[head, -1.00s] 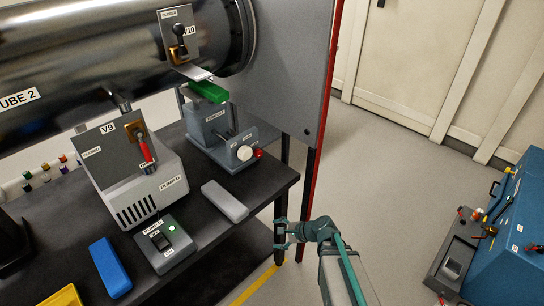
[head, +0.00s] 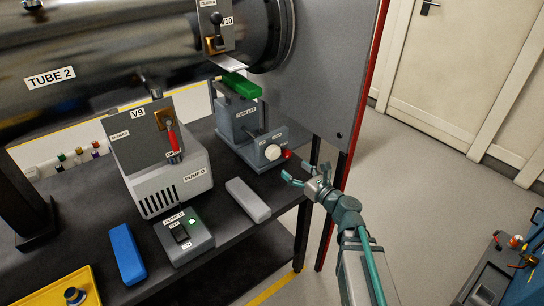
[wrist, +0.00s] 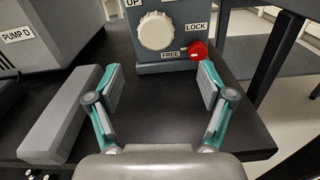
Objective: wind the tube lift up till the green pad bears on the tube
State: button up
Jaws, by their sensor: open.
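The tube lift (head: 248,128) is a grey stand on the bench under tube 2 (head: 120,50). Its green pad (head: 241,85) lies below the tube's right end; I cannot tell if they touch. A white knob (head: 272,153) is on its front, and shows in the wrist view (wrist: 156,31) beside an UP label. A red lock knob (wrist: 198,50) sits right of it, between the FREE and LOCK labels; its setting is unclear. My gripper (head: 297,175) is open and empty, in front of the lift, apart from both knobs. Its fingers (wrist: 160,72) point at the lift's front.
A grey block (head: 248,200) lies on the bench left of my gripper. Pump D (head: 165,180), its switch box (head: 184,237) and a blue block (head: 127,254) stand further left. A dark post and grey panel (head: 320,80) are to the right.

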aim_at(276, 156)
jog(key=shift+w+a+r, duration=0.1)
jog(key=shift+a+r, duration=0.05)
jog(key=shift+a, duration=0.25)
jog(key=p+x, duration=0.1)
jog(key=x, duration=0.9)
jog(key=shift+w+a, duration=0.15)
jog(key=c, duration=1.1)
jog(key=shift+c, duration=0.2)
jog(key=shift+b, duration=0.55)
